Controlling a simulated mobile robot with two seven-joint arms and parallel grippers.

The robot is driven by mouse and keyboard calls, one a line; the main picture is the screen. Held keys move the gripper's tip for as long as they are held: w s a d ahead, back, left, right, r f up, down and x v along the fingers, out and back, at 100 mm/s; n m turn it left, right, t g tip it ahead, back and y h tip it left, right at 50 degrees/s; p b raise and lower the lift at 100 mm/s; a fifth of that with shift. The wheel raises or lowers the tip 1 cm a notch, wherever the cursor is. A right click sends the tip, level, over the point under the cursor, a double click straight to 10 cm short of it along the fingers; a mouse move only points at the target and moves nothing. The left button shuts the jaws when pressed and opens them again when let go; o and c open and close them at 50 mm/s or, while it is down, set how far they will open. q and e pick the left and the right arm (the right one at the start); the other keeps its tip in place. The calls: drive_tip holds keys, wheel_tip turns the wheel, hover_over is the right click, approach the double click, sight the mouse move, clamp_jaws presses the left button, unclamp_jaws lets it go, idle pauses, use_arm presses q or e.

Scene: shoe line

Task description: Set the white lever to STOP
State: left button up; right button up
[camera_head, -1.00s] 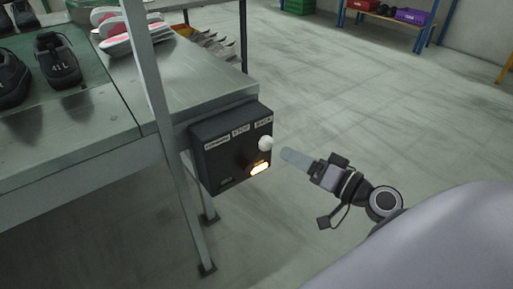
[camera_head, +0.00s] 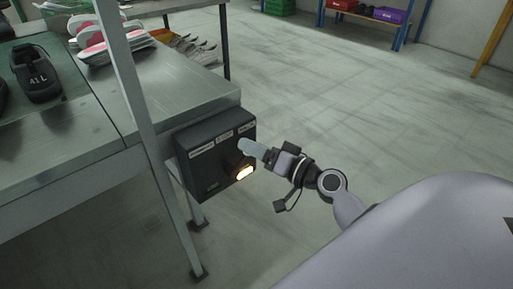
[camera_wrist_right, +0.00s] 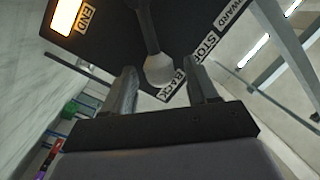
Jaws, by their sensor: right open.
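The black control box (camera_head: 212,163) hangs at the end of the metal table. It carries labels FORWARD, STOP and BACK along its top. In the right wrist view, the lever's white knob (camera_wrist_right: 159,69) sits on a dark stem and stands at the BACK label (camera_wrist_right: 171,87); the STOP label (camera_wrist_right: 206,47) is beside it. My right gripper (camera_head: 246,147) is at the box front. It is open, with a finger on either side of the knob, and no clear contact shows. My left gripper is out of view.
An orange lamp (camera_head: 244,172) marked END glows on the box. A table leg (camera_head: 146,130) rises left of the box. Shoes (camera_head: 35,72) and pink-and-white soles (camera_head: 95,35) lie on the table (camera_head: 60,155). The floor to the right is clear.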

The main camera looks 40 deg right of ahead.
clamp_jaws()
